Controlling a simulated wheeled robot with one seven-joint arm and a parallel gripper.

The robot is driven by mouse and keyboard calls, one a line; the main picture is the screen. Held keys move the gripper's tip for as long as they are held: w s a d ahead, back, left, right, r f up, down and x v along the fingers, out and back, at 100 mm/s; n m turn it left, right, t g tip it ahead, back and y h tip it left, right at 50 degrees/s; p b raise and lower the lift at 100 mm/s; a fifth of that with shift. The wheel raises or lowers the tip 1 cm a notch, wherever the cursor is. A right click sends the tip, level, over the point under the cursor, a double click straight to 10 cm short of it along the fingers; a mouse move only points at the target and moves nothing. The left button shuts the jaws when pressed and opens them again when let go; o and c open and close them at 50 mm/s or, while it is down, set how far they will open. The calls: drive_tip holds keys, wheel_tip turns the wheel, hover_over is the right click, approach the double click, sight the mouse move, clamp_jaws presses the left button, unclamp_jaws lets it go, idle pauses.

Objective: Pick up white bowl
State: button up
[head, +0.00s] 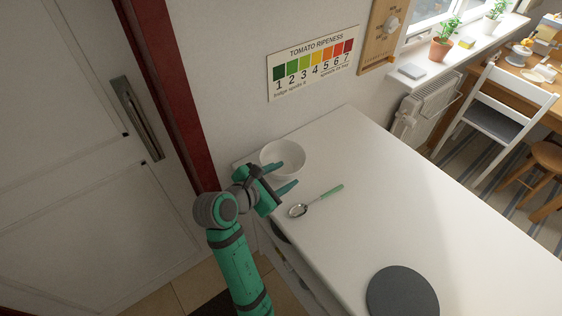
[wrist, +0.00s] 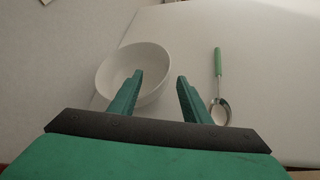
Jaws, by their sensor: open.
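The white bowl (head: 284,157) stands upright at the far left corner of the white counter, near the wall, in the head view. It also shows in the wrist view (wrist: 150,62), left of centre. My gripper (head: 287,175) is open and empty, at the bowl's near side. In the wrist view its fingers (wrist: 158,82) point forward. The left finger overlaps the bowl's right part in the picture, and the right finger is to the right of the bowl. I cannot tell whether a finger touches the bowl.
A spoon with a green handle (head: 328,193) lies on the white counter (head: 420,190), right of my gripper. A dark round mat (head: 402,293) lies at the near edge. A wall with a tomato ripeness chart (head: 313,63) rises behind the bowl. The counter's right part is clear.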

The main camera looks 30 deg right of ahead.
sight(295, 171)
drive_tip(key=shift+d+f, duration=0.25)
drive_tip(key=shift+d, duration=0.3)
drive_tip(key=shift+x, duration=2.4)
drive_tip(key=shift+c, duration=0.4)
clamp_jaws()
